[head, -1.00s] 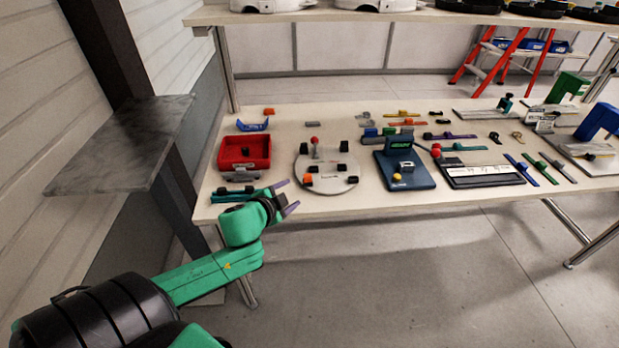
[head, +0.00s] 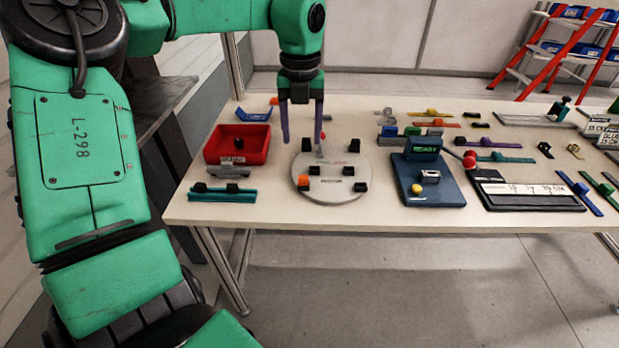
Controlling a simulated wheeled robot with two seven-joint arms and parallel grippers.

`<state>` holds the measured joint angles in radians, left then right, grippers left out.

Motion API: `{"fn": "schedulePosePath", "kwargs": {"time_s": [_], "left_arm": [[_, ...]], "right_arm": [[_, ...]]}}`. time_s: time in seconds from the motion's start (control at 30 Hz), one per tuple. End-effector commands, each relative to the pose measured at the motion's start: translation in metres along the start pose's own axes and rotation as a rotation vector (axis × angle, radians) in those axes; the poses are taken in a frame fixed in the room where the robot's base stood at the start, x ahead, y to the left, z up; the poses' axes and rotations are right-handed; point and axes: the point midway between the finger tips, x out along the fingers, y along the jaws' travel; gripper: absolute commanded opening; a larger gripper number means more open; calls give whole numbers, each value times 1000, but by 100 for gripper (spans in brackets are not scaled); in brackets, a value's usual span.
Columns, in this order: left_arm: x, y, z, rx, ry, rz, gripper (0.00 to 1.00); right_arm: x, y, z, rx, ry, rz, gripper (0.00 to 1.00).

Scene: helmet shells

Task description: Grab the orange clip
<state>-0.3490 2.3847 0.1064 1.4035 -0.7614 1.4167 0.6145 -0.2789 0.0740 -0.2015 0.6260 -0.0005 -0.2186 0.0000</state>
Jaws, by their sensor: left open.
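A small orange piece (head: 274,101) lies at the back left of the table, by a blue part. An orange block (head: 303,182) sits at the left front of the grey round plate (head: 338,198). A flat orange strip (head: 436,124) lies further right among coloured strips. I cannot tell which of these is the clip. My left gripper (head: 302,138) points down with its two purple fingers apart and nothing between them. It is above the back of the round plate, right of the small orange piece. My right gripper is not in view.
A red bin (head: 238,146) stands left of the round plate, with a teal strip (head: 222,194) in front of it. A blue block fixture (head: 428,183) stands to the right.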

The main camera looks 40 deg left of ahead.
Motion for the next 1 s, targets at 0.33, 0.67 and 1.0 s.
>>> {"fn": "schedulePosePath", "kwargs": {"time_s": [0.33,0.67,1.0], "left_arm": [[69,-1,-1,2,6,-2,65],[116,-2,0,2,2,-4,65],[116,-3,0,2,2,-5,0]], "right_arm": [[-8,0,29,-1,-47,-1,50],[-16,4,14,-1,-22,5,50],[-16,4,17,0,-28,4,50]]}}
